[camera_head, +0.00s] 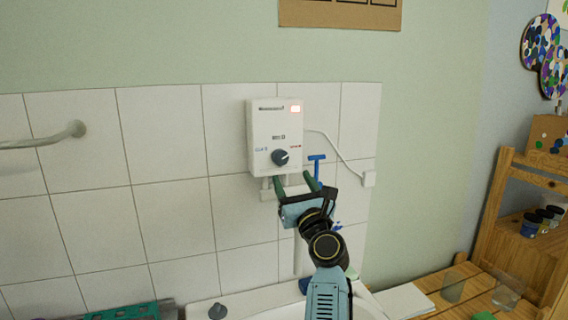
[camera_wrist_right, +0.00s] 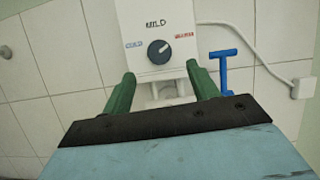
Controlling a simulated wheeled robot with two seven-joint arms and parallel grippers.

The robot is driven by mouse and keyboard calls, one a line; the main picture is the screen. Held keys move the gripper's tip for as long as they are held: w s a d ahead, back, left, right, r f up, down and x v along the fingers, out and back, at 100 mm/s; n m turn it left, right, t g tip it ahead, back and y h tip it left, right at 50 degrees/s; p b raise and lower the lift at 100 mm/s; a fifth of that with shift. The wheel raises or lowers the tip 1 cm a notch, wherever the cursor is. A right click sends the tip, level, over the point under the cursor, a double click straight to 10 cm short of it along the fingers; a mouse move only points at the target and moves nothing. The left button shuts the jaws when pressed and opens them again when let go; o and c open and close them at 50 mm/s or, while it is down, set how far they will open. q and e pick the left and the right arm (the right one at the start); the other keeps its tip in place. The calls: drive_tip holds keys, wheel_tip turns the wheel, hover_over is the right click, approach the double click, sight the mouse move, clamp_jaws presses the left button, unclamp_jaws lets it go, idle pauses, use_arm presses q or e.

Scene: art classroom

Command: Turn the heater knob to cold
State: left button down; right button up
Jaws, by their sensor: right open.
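The white heater box (camera_head: 262,128) hangs on the tiled wall, with a lit red patch at its upper right. Its dark round knob (camera_head: 280,157) sits low on the front, between a blue label at left and a red label at right. In the right wrist view the knob (camera_wrist_right: 159,53) has a light pointer mark toward the upper right, on the red label's side. My right gripper (camera_head: 294,184) is open just below the knob, its green fingers apart and empty. In the wrist view its fingertips (camera_wrist_right: 160,74) lie either side of and below the knob, not touching it. My left gripper is not in view.
A blue T-shaped tool (camera_wrist_right: 223,70) is on the wall right of the heater. A white cable (camera_head: 340,152) runs to a wall box (camera_head: 369,179). A white sink (camera_head: 240,304) lies below; a wooden shelf (camera_head: 500,215) stands at right.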

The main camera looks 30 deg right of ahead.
sight(283, 160)
drive_tip(key=x, duration=0.7)
drive_tip(key=shift+c, duration=0.2)
drive_tip(key=c, duration=0.9)
